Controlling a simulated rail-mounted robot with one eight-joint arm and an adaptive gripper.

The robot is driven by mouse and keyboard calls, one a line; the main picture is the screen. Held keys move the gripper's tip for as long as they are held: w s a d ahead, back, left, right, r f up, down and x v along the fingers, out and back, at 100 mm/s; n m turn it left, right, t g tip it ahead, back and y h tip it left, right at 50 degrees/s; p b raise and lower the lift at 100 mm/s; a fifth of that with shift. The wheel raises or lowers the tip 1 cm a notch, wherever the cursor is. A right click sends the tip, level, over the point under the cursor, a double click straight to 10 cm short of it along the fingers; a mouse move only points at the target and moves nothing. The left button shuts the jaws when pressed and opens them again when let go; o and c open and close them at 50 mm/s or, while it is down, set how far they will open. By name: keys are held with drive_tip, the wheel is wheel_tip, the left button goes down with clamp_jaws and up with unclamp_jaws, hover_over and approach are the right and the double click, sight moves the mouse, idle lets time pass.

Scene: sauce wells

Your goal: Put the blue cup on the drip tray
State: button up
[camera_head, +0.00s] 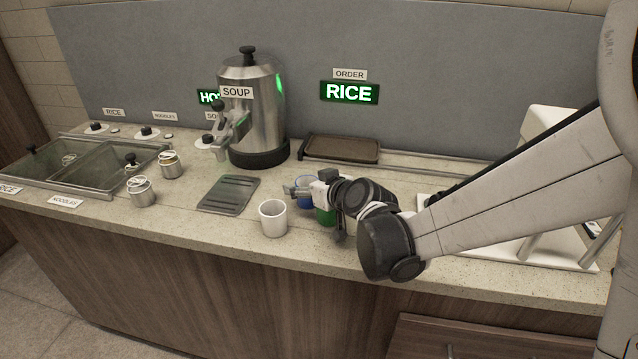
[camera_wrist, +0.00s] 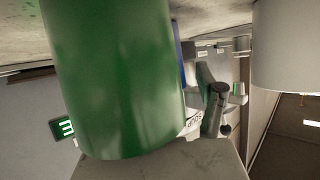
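The blue cup (camera_head: 304,191) stands on the counter in the head view, partly hidden by my gripper (camera_head: 300,186). A blue sliver of it shows behind the green cup in the wrist view (camera_wrist: 179,55). My gripper is beside the blue cup with its tip pointing left; its finger opening is too small to make out, and I cannot tell whether it touches the cup. The grey metal drip tray (camera_head: 229,194) lies left of the cups, in front of the soup urn, with nothing on it.
A green cup (camera_head: 324,215) stands close under my gripper and fills much of the wrist view (camera_wrist: 115,80). A white cup (camera_head: 273,218) stands between it and the drip tray. The soup urn (camera_head: 262,110) and a brown-topped tray (camera_head: 340,149) are behind.

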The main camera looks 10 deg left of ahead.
drive_tip(key=c, duration=1.4)
